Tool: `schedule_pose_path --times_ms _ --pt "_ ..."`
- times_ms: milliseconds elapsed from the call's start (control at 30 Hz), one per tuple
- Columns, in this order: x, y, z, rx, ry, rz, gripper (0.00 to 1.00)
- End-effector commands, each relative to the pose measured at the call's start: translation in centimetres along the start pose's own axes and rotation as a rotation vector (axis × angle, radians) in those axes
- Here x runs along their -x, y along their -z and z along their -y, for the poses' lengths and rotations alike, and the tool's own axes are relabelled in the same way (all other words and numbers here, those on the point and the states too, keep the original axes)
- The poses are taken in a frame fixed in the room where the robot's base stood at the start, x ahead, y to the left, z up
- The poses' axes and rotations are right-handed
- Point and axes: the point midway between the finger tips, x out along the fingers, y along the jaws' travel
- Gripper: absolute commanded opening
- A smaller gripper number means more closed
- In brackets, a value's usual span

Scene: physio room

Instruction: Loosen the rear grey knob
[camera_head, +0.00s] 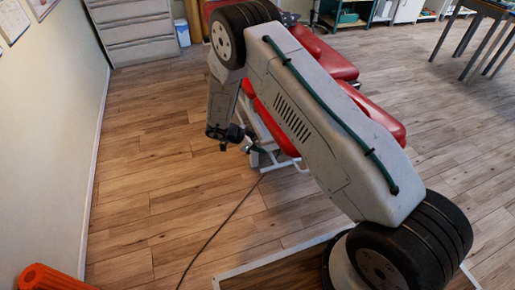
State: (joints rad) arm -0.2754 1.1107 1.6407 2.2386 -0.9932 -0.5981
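A red padded treatment bench (384,116) on a white metal frame (284,164) stands behind my arm, which hides much of it. My gripper (247,145) is small and dark in this view, at the left side of the bench, close to the frame. I cannot tell whether it touches anything or whether its fingers are open or shut. I cannot make out the rear grey knob; it is either hidden by my arm and gripper or too small to tell.
A dark cable (223,224) runs across the wooden floor from the bench. An orange ribbed object (52,279) lies at the lower left by the wall. A grey drawer cabinet (133,30) stands at the back, a dark table (482,20) at the right.

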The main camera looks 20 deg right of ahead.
Motion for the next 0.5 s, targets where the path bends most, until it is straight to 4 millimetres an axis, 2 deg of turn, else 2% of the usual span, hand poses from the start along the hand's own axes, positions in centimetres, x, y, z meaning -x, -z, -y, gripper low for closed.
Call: schedule_pose_path --times_ms 300,500 --pt "5.4 0.0 0.1 0.000 0.002 0.000 0.36" --pt "6.8 0.0 0.0 0.000 0.000 -0.001 0.36"
